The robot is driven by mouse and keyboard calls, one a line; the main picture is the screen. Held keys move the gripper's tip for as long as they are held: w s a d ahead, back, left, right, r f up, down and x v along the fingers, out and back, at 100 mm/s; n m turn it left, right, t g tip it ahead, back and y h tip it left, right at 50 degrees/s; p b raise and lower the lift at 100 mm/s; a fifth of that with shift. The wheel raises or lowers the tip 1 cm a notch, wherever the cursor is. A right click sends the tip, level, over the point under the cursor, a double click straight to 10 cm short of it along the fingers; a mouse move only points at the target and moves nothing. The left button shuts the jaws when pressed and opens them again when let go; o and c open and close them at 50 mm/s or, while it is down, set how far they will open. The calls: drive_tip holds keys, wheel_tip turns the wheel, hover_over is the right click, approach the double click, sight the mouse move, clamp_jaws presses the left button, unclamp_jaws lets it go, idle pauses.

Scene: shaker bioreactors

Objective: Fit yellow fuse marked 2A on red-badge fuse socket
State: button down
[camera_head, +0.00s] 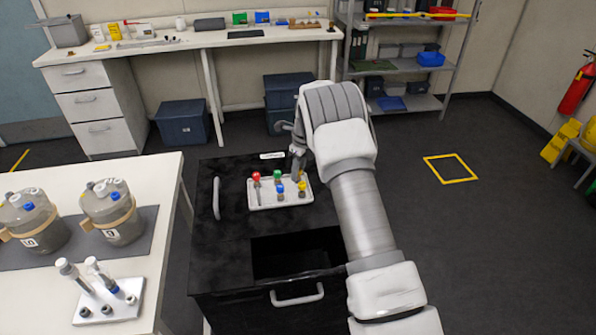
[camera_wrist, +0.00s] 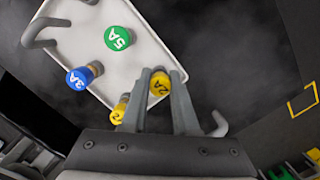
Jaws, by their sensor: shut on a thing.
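My gripper (camera_wrist: 158,88) is shut on the yellow fuse marked 2A (camera_wrist: 160,82), seen from its capped end between the two fingers. In the wrist view they are at the edge of the white tray (camera_wrist: 75,75). A second yellow fuse (camera_wrist: 119,110) is partly hidden behind the left finger. In the head view my gripper (camera_head: 298,165) is above the back right of the tray (camera_head: 262,205), and the held fuse cannot be made out clearly. I cannot find a red-badge fuse socket in either view.
The tray, on a black cabinet (camera_head: 225,250) with an open recess, also holds a red fuse (camera_head: 256,176), a green 5A fuse (camera_wrist: 118,38) and a blue 3A fuse (camera_wrist: 77,80). Bioreactor vessels (camera_head: 112,215) and a white stand (camera_head: 125,300) are on the left table.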

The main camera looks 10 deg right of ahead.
drive_tip(key=shift+r, duration=0.2)
drive_tip(key=shift+r+p, duration=0.4)
drive_tip(key=shift+r, duration=0.1)
drive_tip(key=shift+r, duration=0.1)
drive_tip(key=shift+r+p, duration=0.4)
drive_tip(key=shift+r, duration=0.1)
idle(0.4)
drive_tip(key=shift+r+p, duration=0.95)
drive_tip(key=shift+r, duration=0.6)
